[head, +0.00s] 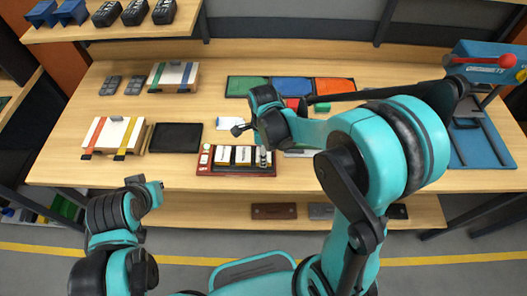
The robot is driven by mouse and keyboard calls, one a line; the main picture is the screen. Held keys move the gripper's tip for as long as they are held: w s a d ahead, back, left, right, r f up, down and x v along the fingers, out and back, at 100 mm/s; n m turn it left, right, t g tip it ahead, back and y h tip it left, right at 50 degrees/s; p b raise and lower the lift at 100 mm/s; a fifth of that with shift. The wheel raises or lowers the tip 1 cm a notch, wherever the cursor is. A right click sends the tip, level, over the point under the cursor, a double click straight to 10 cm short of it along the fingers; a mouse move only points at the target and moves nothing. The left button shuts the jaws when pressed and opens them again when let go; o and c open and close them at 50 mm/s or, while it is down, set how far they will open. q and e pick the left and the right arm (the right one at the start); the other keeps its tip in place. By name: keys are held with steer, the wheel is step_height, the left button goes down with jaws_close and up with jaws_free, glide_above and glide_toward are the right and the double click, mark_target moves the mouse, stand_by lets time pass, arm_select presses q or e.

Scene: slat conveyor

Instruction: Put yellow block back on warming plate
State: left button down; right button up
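I cannot make out a yellow block; my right arm covers part of the bench. A flat black plate (175,138) lies bare at the left of the bench, and I cannot tell for sure whether it is the warming plate. My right gripper (245,130) hangs over the bench, right of the black plate and near the back edge of a dark red tray (236,173). Its fingers are small and partly hidden. My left gripper (148,187) is in front of the bench's front edge, below the black plate, and its opening is unclear.
The red tray holds white labelled blocks (243,154). Green (240,86), blue (290,87) and orange (334,88) trays lie behind, with a green block (321,107) before them. Strapped white boards (112,133) stand left. A blue press (482,145) stands right.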

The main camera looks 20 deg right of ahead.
steer(key=o, duration=1)
steer(key=shift+f, duration=0.15)
steer(key=shift+r+p, duration=0.3)
steer(key=shift+r, duration=0.25)
step_height(320, 180, up, 11)
steer(key=p, duration=0.3)
steer(key=s+d+r+n+t, duration=0.1)
steer(key=s+n+t, duration=0.1)
steer(key=n, duration=0.5)
steer(key=s+d+r+n+t, duration=0.1)
steer(key=s+d+n+t, duration=0.1)
steer(key=s+n, duration=0.2)
steer(key=s+d+r+n+t, duration=0.1)
steer(key=s+n+t, duration=0.2)
steer(key=n, duration=0.7)
steer(key=shift+s+d+r, duration=0.35)
steer(key=shift+s+r, duration=0.05)
steer(key=shift+s, duration=0.2)
